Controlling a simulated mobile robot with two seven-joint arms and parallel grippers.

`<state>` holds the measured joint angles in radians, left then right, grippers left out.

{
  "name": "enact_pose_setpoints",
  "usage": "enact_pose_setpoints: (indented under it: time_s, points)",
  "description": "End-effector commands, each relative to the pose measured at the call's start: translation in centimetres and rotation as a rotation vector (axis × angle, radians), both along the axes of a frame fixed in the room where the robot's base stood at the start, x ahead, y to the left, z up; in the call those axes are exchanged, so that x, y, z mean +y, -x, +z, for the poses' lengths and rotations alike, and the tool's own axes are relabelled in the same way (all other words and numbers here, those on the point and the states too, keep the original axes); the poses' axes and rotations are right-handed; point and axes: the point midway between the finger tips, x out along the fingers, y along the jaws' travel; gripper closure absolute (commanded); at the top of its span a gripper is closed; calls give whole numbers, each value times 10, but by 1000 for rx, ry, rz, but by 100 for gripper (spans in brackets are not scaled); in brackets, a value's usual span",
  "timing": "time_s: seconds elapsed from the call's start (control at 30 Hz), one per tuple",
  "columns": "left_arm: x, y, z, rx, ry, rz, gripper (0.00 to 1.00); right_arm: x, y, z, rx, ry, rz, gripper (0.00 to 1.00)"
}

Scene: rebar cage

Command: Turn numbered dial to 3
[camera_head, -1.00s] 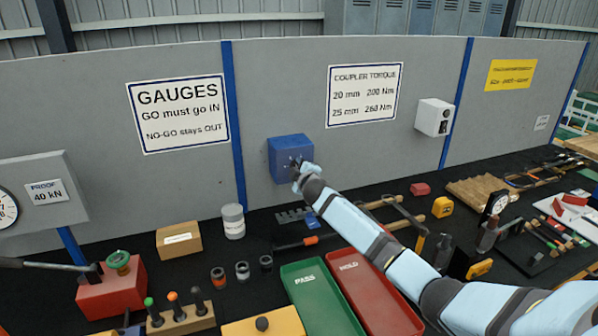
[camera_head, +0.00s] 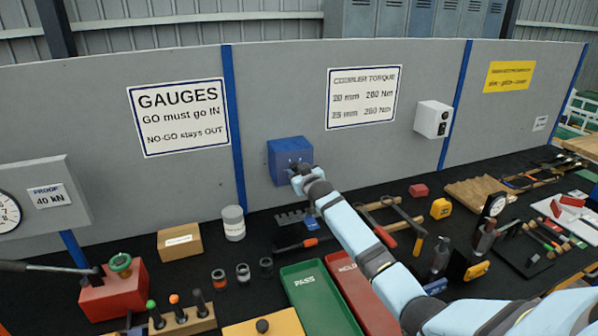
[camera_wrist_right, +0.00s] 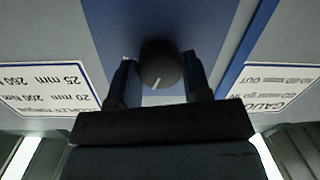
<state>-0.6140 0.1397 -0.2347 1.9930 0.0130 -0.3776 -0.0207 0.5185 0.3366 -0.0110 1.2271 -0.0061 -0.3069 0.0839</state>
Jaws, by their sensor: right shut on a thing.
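The numbered dial is a round black knob (camera_wrist_right: 160,65) with a white pointer line, on the front of a blue box (camera_head: 284,152) fixed to the grey panel. The wrist view is upside down; in it the pointer slants toward the bottom of the picture, slightly left. No numbers are legible. My right gripper (camera_head: 300,174) is at the front of the box and hides the knob in the head view. In the wrist view its two fingers (camera_wrist_right: 160,78) stand on either side of the knob, shut on it. My left gripper is not in view.
Below the box, the black bench holds a green tray (camera_head: 318,298), a red tray (camera_head: 362,290), a grey canister (camera_head: 233,222) and a cardboard box (camera_head: 179,241). A white box (camera_head: 433,119) hangs on the panel to the right. My right arm crosses above the red tray.

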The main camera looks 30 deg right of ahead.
Motion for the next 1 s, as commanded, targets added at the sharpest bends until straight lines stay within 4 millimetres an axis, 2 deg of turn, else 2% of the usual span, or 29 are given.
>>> enact_pose_setpoints:
  time_s: [0.33,0.87,0.9,1.0]
  points:
    - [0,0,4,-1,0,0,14,0,0,2,-34,-131,0,79]
    - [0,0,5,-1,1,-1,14,0,0,2,-41,-151,1,79]
    - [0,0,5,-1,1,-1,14,0,0,2,-41,-151,1,48]
    - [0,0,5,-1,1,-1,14,0,0,2,-40,-151,0,30]
